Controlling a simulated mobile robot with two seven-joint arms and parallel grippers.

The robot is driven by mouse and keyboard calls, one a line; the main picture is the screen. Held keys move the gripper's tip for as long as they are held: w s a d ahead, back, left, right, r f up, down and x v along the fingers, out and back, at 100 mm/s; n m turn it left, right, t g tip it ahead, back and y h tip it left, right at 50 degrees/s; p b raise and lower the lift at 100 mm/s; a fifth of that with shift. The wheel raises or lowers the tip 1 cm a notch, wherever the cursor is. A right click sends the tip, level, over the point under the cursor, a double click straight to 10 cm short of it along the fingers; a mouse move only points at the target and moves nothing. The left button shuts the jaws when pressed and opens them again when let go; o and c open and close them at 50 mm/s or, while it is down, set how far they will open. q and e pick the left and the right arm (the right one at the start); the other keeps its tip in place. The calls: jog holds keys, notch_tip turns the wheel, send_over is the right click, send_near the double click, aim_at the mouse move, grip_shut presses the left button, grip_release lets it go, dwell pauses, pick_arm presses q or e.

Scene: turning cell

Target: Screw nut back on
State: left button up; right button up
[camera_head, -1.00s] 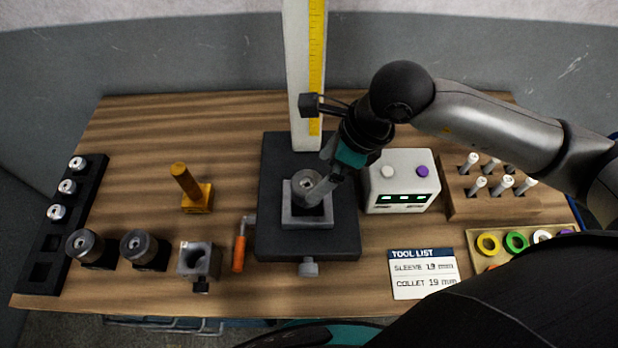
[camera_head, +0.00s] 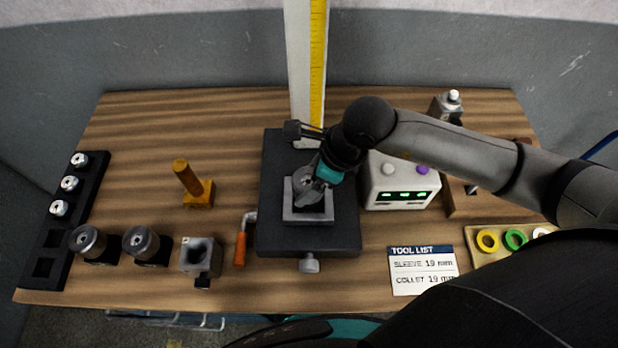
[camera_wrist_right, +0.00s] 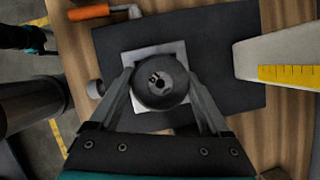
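The nut (camera_wrist_right: 160,88) is a dark grey round piece with a lighter centre bore. It sits on the square grey fixture block (camera_head: 308,215) on the black base plate (camera_head: 280,238). In the head view the nut (camera_head: 302,178) is partly hidden by my right gripper (camera_head: 312,190). In the right wrist view the fingers of this gripper (camera_wrist_right: 161,76) lie along both sides of the nut and appear to touch it. A dark and teal part of my left arm shows at the bottom edge of the head view; its fingers cannot be made out.
A column with a yellow scale (camera_head: 318,75) stands behind the plate. A control box (camera_head: 402,182) is close on the right. An orange-handled crank (camera_head: 240,248), a grey block (camera_head: 200,257), two dark round holders and an amber post (camera_head: 192,185) stand left.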

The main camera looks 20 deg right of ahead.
jog(key=c, duration=1)
jog(key=m+t+h+p, duration=0.1)
jog(key=m, duration=0.2)
jog(key=shift+m, duration=0.4)
jog(key=shift+c, duration=0.2)
jog(key=m+h, duration=0.1)
jog(key=m, duration=0.1)
jog(key=m+t+h+p, duration=0.1)
jog(key=m, duration=0.2)
jog(key=shift+m, duration=0.3)
